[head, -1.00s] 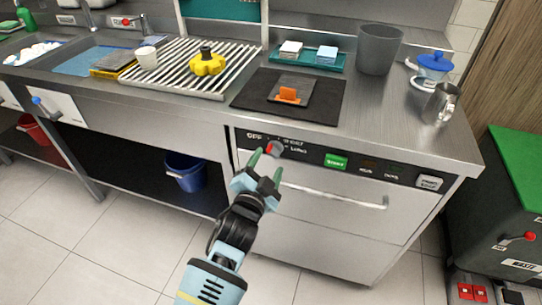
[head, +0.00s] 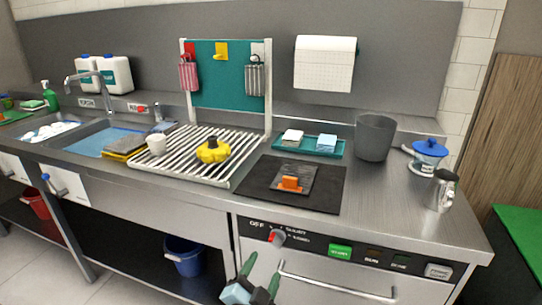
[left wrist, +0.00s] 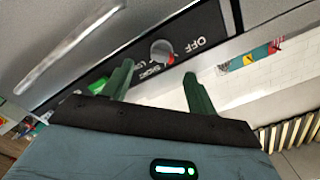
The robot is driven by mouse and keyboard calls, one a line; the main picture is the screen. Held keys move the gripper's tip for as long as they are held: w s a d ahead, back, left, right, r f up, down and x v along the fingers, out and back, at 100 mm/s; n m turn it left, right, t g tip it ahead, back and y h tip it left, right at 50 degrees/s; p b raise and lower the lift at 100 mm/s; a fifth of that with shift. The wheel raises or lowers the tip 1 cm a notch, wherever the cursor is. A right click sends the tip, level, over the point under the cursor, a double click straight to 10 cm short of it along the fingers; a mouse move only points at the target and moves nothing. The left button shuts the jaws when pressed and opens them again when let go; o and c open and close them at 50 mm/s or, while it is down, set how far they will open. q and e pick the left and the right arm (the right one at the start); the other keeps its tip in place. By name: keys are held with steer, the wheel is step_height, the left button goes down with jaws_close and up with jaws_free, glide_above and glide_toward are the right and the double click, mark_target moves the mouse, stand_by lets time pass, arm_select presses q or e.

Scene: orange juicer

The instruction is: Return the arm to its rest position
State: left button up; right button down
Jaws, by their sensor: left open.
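My left gripper (head: 258,277) shows at the bottom of the head view, in front of the dishwasher panel. Its two green fingers are apart, with nothing between them. In the left wrist view the open fingers (left wrist: 158,88) frame the area below a round knob (left wrist: 163,50) with a red mark. The same knob (head: 277,238) sits on the dishwasher's control panel in the head view, just above the fingertips. I cannot tell the exact gap between fingers and knob. My right gripper is not in view.
The dishwasher handle (head: 336,285) sticks out right of my gripper. The counter above holds a black mat (head: 320,203), a drying rack (head: 180,168), a grey bin (head: 374,138), a blue-lidded jar (head: 428,157) and a metal pitcher (head: 441,191). A blue bucket (head: 184,257) stands below.

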arm_select(q)
steer(key=s+a+f+n+g+y+p, duration=0.1)
steer(key=s+a+f+n+g+p, duration=0.15)
steer(key=s+a+f, duration=0.45)
steer(key=s+a+f+n+g+y+p, duration=0.2)
steer(key=s+a+f+n+p, duration=0.15)
steer(key=s, duration=0.85)
steer(key=s+a+n+g+p, duration=0.2)
steer(key=s+a, duration=0.1)
steer(key=s, duration=0.8)
steer(key=s+a+n+g+p, duration=0.1)
steer(key=s+a, duration=0.3)
steer(key=s, duration=0.6)
steer(key=shift+s+a+f+n+g+y+p, duration=0.25)
steer(key=shift+s+n+g+p, duration=0.2)
steer(key=shift+p, duration=0.45)
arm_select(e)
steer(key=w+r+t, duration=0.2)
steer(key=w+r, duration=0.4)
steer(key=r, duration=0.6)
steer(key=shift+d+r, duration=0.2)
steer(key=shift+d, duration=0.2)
arm_select(q)
steer(key=shift+w, duration=0.1)
